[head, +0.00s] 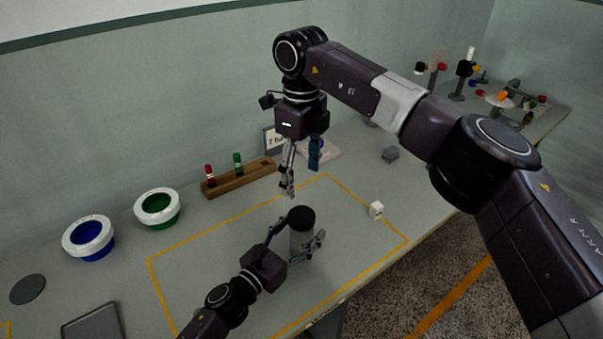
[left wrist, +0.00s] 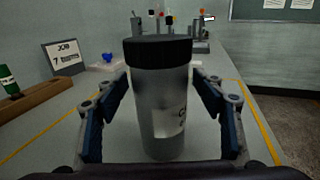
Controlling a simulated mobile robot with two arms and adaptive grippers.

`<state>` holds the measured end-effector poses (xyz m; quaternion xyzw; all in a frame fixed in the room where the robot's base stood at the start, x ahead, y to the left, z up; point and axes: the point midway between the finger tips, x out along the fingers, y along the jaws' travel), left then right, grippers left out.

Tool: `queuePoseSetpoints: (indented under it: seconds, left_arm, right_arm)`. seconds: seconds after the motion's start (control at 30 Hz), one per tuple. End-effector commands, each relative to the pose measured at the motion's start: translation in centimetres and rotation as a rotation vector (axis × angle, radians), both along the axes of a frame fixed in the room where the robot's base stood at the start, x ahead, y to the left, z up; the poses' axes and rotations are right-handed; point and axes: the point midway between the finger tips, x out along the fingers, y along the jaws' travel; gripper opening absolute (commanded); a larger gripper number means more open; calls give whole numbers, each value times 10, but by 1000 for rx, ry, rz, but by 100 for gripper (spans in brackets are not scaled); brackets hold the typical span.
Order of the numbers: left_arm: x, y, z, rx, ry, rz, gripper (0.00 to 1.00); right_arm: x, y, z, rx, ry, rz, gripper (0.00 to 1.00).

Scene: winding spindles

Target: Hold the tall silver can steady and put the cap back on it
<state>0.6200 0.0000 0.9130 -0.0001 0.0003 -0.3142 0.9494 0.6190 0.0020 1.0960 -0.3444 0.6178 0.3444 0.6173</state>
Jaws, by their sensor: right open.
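The tall silver can (head: 302,240) stands upright inside the yellow outline on the table. A black cap (head: 301,217) sits level on its top; I cannot tell how tightly it is seated. The can (left wrist: 160,110) and cap (left wrist: 158,52) fill the middle of the left wrist view.
A small white block (head: 376,211) stands right of the can. A wooden rack (head: 240,177) with a red and a green spindle is behind left. Blue (head: 88,238) and green (head: 157,208) white-rimmed bowls stand at left.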

Motion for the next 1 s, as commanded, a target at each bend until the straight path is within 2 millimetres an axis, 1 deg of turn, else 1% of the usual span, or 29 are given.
queuePoseSetpoints:
  seconds: [0.2, 0.33, 0.73, 0.9, 1.0]
  left_arm:
    - [-1, 1, 0, 0, 0, 0, 63]
    - [-10, 7, -1, 0, 1, 0, 63]
    - [-71, 53, -2, 1, 3, 0, 63]
    - [-88, 66, -1, 0, 1, 1, 63]
    - [-94, 70, -1, 0, 1, 0, 63]
  right_arm:
    - [0, 0, 0, 0, 0, 0, 67]
    - [0, 0, 0, 0, 0, 0, 67]
    - [0, 0, 0, 0, 0, 0, 67]
    - [0, 0, 0, 0, 0, 0, 67]
    - [0, 0, 0, 0, 0, 0, 67]
